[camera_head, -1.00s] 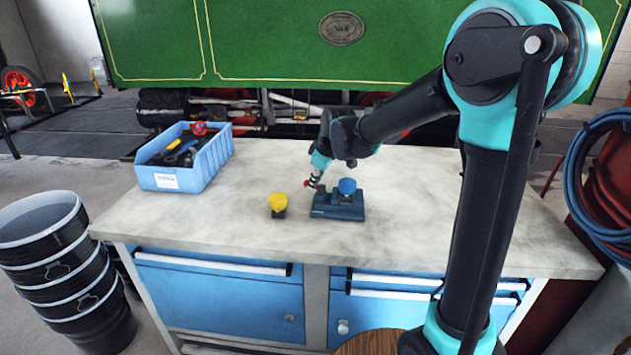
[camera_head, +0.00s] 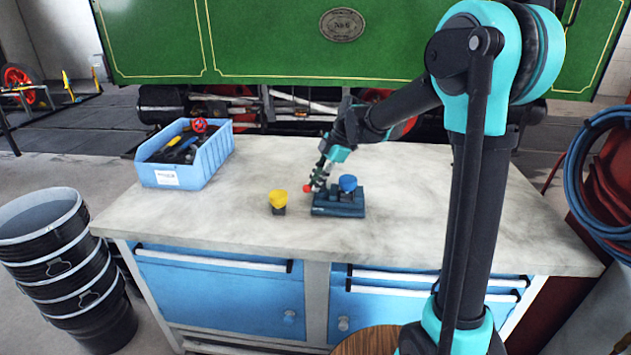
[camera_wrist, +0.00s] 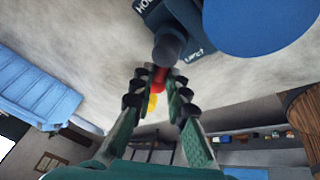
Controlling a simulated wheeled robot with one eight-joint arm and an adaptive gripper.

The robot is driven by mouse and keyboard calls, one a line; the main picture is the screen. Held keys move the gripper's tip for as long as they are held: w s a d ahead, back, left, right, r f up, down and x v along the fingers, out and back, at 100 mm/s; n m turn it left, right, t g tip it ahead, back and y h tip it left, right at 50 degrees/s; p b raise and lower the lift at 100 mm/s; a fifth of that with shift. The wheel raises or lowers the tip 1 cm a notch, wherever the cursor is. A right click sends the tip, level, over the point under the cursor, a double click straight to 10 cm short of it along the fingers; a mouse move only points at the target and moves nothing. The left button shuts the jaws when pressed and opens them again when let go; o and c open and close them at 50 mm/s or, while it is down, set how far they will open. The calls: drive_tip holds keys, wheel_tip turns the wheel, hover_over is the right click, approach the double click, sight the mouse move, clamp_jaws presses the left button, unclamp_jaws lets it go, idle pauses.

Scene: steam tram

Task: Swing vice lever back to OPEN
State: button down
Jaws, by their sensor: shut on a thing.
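The vice (camera_head: 338,209) is a dark blue block on the bench, with a round blue top (camera_head: 348,184). It also shows at the top of the wrist view (camera_wrist: 182,14), with partly cut-off white lettering. A dark round post (camera_wrist: 169,46) stands at its edge in the wrist view. The red lever knob (camera_wrist: 160,78) lies between my fingertips; in the head view the red knob (camera_head: 307,188) is at the vice's left. My gripper (camera_wrist: 160,92) is shut on this red knob; it shows small in the head view (camera_head: 319,178). The lever's shaft is mostly hidden.
A yellow-topped piece (camera_head: 278,201) stands on the bench just left of the vice. A blue bin (camera_head: 190,173) with tools sits at the back left. The bench top (camera_head: 440,230) is clear to the right and in front. Stacked buckets (camera_head: 60,265) stand left of the bench.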

drive_tip(key=shift+s+d+n+g, duration=0.15)
drive_tip(key=shift+n+g, duration=0.2)
drive_tip(key=shift+n, duration=0.4)
drive_tip(key=shift+d+n+g, duration=0.1)
drive_tip(key=shift+n+g, duration=0.25)
drive_tip(key=shift+n, duration=0.4)
drive_tip(key=c, duration=1.5)
unclamp_jaws()
drive_tip(key=shift+r, duration=0.1)
drive_tip(key=v, duration=1.1)
drive_tip(key=shift+r, duration=0.4)
drive_tip(key=shift+d, duration=0.1)
